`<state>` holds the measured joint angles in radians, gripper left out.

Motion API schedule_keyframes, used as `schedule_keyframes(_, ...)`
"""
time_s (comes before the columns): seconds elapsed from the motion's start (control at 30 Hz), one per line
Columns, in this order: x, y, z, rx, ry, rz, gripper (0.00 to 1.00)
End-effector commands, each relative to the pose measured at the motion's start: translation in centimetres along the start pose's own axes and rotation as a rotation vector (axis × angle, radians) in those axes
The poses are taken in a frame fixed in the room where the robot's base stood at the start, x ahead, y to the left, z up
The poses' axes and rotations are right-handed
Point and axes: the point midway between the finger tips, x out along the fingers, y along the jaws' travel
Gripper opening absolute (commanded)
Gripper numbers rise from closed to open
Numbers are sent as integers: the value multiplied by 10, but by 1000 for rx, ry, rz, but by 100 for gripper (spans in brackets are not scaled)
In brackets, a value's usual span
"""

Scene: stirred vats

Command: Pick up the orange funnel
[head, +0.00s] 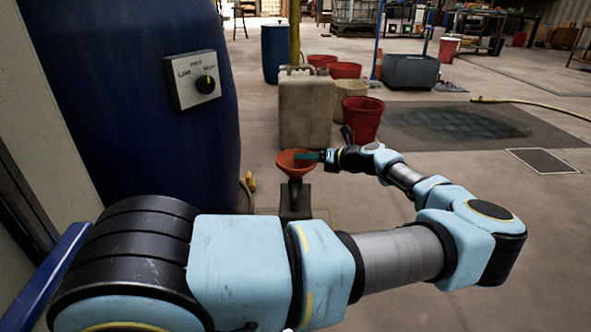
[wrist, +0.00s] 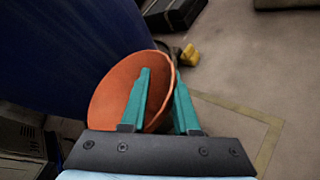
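The orange funnel (head: 291,166) stands mouth up beside the blue vat, above a dark grey support (head: 295,205). In the wrist view the funnel (wrist: 118,95) shows as a wide orange bowl. My gripper (head: 308,156) is at the funnel's right side. In the wrist view my gripper's (wrist: 162,76) two teal fingers stand apart, one over the inside of the bowl and one outside its right rim. The rim wall runs between them, and a gap shows beside it. The funnel's spout is hidden in the wrist view.
A large blue vat (head: 130,90) with a knob panel (head: 196,79) stands close on the left. A beige canister (head: 306,108) and a red bucket (head: 362,119) stand behind the funnel. A yellow object (wrist: 190,55) lies on the floor near the vat. Floor at right is clear.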

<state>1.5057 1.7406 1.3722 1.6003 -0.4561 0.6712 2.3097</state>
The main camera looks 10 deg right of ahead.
Motion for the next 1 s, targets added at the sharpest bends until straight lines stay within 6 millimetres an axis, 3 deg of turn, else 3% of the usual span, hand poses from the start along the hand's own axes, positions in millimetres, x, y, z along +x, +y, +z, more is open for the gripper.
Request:
schedule_keyframes(0.03, 0, 0, 0, 0, 0, 0, 22)
schedule_keyframes(0.23, 0, 0, 0, 0, 0, 0, 0)
schedule_keyframes(0.77, -1, 0, 1, -1, 1, -1, 0)
schedule_keyframes(1.0, -13, 22, 30, -3, 3, -3, 0)
